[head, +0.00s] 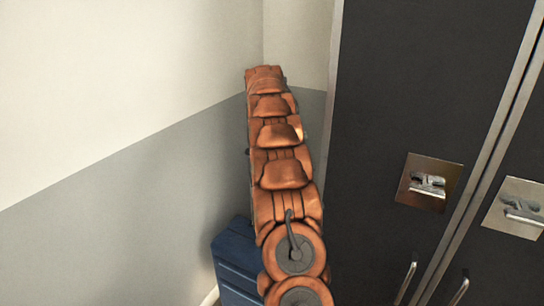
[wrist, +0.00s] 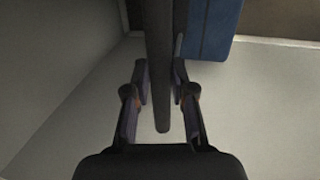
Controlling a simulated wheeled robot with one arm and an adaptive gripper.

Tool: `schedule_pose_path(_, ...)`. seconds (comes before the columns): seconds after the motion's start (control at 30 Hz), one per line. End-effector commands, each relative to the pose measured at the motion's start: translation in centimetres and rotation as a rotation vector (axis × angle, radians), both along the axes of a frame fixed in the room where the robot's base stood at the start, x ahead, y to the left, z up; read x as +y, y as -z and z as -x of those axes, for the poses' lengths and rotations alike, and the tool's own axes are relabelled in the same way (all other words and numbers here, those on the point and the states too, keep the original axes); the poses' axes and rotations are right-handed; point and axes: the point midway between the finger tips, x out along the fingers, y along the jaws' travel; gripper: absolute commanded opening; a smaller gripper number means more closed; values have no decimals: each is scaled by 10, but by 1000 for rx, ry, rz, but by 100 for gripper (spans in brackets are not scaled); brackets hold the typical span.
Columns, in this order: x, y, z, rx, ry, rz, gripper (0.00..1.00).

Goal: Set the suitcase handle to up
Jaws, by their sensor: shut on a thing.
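A blue suitcase (head: 236,262) stands at the lower middle of the head view, beside the wall and partly hidden. Its blue side also shows at the top of the wrist view (wrist: 208,30). In the wrist view, my gripper (wrist: 160,82) is shut on a long dark bar (wrist: 158,40), which looks like the suitcase handle. The bar runs from the top edge down between the two fingers. Where it joins the suitcase is out of view, and I cannot tell how far it is raised. My gripper does not show in the head view.
Dark lockers (head: 390,110) with metal latches and pull handles stand close on the right. A wall (head: 110,190), pale above and grey below, closes off the left. Light floor (wrist: 260,110) lies clear to the right in the wrist view.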

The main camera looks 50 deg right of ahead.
Motion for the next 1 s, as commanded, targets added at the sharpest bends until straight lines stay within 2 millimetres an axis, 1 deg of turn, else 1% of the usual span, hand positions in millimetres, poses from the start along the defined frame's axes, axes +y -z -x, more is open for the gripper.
schedule_pose_path(0.03, -1, -7, -1, -9, -1, 11, 0)
schedule_pose_path(0.1, -2, -7, -2, -10, 0, 12, 0)
schedule_pose_path(0.13, -2, -7, -2, -11, -1, 12, 26)
schedule_pose_path(0.37, -1, -5, -1, -7, 0, 9, 49)
schedule_pose_path(0.63, -1, -4, -1, -5, -1, 6, 49)
schedule_pose_path(0.73, -1, -6, -1, -6, -1, 7, 49)
schedule_pose_path(0.87, 1, -18, -2, -9, -1, 10, 49)
schedule_pose_path(1.0, 4, -37, 0, -8, 0, 9, 49)
